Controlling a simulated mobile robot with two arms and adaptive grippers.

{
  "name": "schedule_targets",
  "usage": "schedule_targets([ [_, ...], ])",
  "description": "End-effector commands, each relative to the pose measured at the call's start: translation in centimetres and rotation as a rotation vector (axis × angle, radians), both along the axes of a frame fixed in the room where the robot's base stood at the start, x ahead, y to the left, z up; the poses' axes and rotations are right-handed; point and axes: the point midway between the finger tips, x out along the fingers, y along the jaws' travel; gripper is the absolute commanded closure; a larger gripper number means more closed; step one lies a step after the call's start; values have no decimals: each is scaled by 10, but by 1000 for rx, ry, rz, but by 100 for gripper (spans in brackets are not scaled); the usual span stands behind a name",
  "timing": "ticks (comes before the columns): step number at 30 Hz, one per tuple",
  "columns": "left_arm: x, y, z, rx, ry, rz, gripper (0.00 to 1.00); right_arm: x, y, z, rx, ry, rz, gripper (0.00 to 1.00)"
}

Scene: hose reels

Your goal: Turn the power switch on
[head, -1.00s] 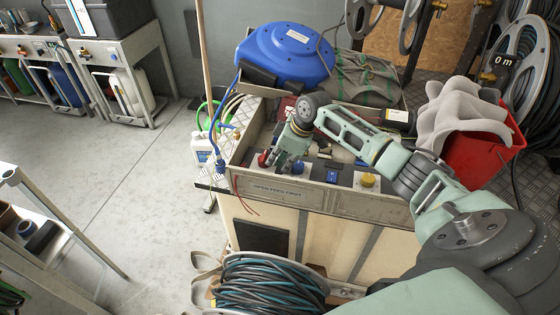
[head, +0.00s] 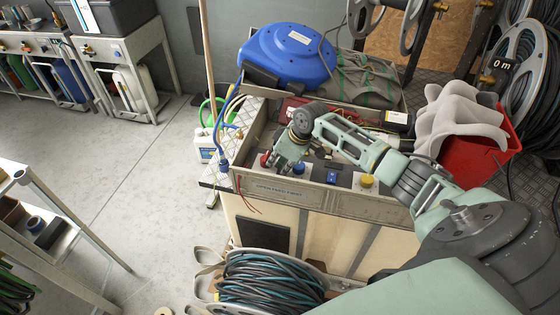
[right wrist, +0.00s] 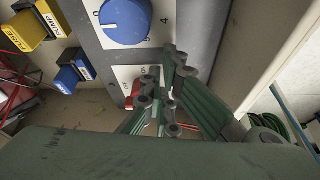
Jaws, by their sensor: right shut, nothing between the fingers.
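The control panel (head: 345,186) sits at the front of the box on the wooden cart. A red switch (right wrist: 152,73) with a white label plate (right wrist: 124,74) is partly hidden behind my right gripper in the right wrist view. I cannot tell its position. Red also shows beside the gripper in the head view (head: 264,160). My right gripper (head: 274,164) is shut and empty, low at the panel's left end. Its fingers (right wrist: 172,78) are close to the red switch; whether they touch is unclear. My left gripper is not in view.
A blue dial (right wrist: 125,20) marked with numbers is near the red switch. A blue hose reel (head: 288,54) and a red bin (head: 480,155) stand behind and right.

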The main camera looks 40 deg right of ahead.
Motion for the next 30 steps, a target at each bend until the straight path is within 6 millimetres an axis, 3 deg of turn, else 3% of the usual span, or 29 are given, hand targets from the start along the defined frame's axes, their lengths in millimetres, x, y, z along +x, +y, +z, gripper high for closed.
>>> schedule_targets([
  [30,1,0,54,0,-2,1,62,-2,16,3,1,0,-260,100],
])
